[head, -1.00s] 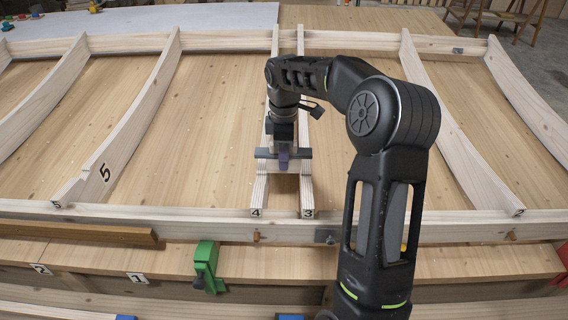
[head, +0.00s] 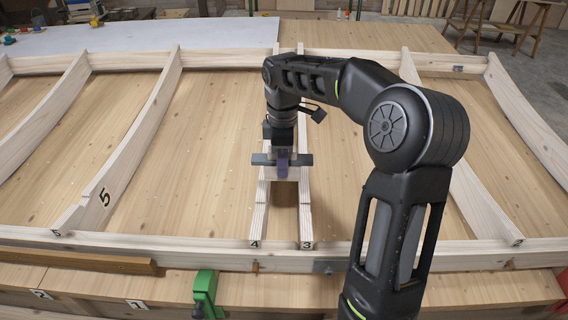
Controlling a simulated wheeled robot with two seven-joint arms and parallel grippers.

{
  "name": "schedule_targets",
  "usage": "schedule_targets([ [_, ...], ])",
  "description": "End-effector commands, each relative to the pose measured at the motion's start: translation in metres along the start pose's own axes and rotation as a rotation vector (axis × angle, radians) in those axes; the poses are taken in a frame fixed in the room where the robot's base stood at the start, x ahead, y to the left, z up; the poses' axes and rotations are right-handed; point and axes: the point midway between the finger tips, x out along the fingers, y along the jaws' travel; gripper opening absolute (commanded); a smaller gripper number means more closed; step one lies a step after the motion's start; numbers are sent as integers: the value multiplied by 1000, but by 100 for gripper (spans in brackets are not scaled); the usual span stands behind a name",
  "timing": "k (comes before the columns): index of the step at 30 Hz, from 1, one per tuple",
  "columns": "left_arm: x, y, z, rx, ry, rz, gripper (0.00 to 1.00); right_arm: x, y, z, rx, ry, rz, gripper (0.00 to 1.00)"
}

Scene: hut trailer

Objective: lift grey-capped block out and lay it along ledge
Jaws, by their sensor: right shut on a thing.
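My right gripper (head: 283,165) points down above the narrow gap between the ribs marked 4 (head: 262,215) and 3 (head: 304,215). It is shut on the grey-capped block (head: 293,173). The gripper hides part of the block. Whether the block is fully clear of the ribs I cannot tell. A wooden ledge (head: 235,288) runs along the front, below the frame's front beam (head: 200,255). My left gripper is not in view.
A green clamp (head: 205,292) stands at the front edge, left of the ribs. A brown wooden bar (head: 80,262) lies along the front left. Curved ribs (head: 125,150) stand on both sides. The ledge between the clamp and my right arm looks clear.

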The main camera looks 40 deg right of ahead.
Motion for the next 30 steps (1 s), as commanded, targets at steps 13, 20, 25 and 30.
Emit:
schedule_targets([
  [13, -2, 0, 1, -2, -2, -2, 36, -5, -4, 0, 0, -1, -1, 0],
  [20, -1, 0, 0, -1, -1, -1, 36, 4, -9, -24, 87, 2, -3, 0],
  [25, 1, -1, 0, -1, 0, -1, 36, 24, -25, -73, 290, 3, -7, 0],
  [30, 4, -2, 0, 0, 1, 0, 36, 46, -54, -132, 554, 1, -9, 0],
])
